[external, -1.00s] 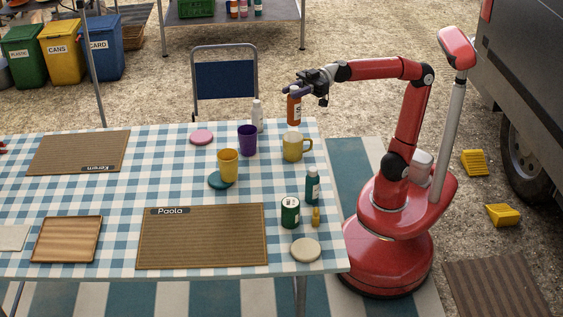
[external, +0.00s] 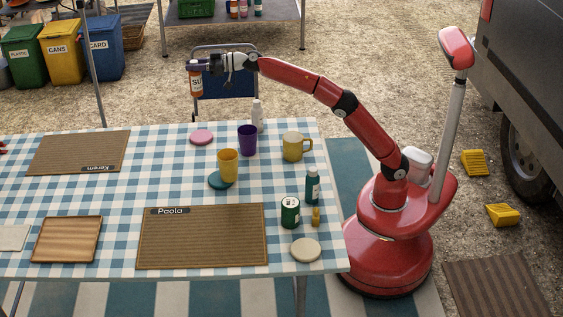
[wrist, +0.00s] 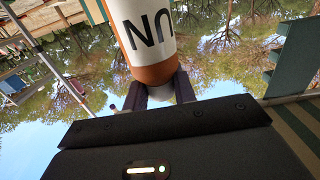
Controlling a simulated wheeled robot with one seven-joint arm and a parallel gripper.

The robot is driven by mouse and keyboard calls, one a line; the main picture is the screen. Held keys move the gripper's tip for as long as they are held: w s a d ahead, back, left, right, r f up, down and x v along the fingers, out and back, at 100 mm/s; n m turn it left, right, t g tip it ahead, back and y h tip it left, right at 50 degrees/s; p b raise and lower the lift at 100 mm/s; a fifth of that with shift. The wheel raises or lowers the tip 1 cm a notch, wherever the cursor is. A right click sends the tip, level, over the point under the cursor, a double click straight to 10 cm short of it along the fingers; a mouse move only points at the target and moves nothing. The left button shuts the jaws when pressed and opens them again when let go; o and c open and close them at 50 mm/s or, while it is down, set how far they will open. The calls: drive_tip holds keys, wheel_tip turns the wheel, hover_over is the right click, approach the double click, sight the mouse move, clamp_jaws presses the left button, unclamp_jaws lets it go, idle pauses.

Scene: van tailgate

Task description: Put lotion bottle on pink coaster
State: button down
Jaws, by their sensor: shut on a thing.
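My gripper (external: 204,66) is shut on the lotion bottle (external: 196,82), an orange bottle with a white label. It holds the bottle in the air, roughly upright, above the far side of the table. The pink coaster (external: 202,138) lies bare on the checked tablecloth near the far edge. In the external view the bottle appears above the coaster, clearly apart from it.
A purple cup (external: 247,140), a white bottle (external: 257,115) and a yellow mug (external: 293,146) stand right of the coaster. A yellow cup (external: 228,165) stands nearer, by a teal coaster (external: 220,181). A blue chair (external: 226,82) is behind the table.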

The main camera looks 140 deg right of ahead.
drive_tip(key=shift+d+f, duration=0.3)
wheel_tip(320, 180, down, 20)
drive_tip(key=b, duration=1.3)
drive_tip(key=shift+r, duration=0.15)
drive_tip(key=shift+f, duration=0.2)
drive_tip(key=c, duration=1.1)
unclamp_jaws()
drive_tip(key=shift+c, duration=0.2)
